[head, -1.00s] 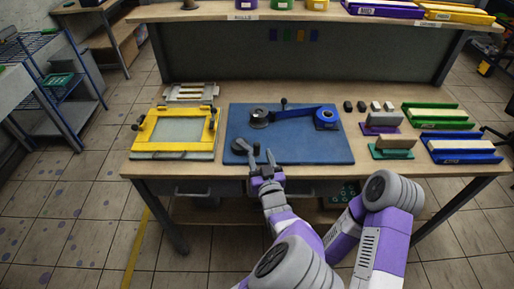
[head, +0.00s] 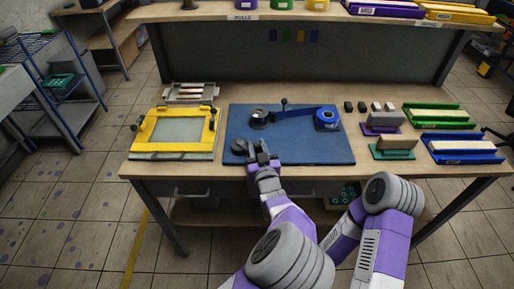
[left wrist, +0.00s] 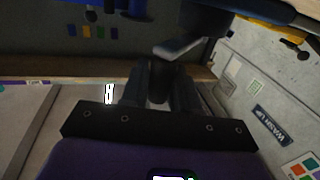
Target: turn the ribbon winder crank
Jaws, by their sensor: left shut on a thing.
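The ribbon winder stands on a blue mat (head: 330,153) in the middle of the bench. It has a dark round part (head: 259,118) at left, a blue ribbon (head: 290,112) running right to a blue spool (head: 326,119), and a dark hub (head: 240,146) near the mat's front edge. My left gripper (head: 262,150) is just right of this hub, shut on the crank handle. In the left wrist view, the dark handle (left wrist: 157,84) sits between its fingers, with the grey crank arm (left wrist: 178,48) above it. My right gripper is out of view.
A yellow-framed screen (head: 175,152) lies left of the mat. Purple and green stamps, small dark and light blocks, and green and blue trays (head: 465,148) stand at right. A raised shelf (head: 330,14) spans the back. The bench's front edge is close to my left gripper.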

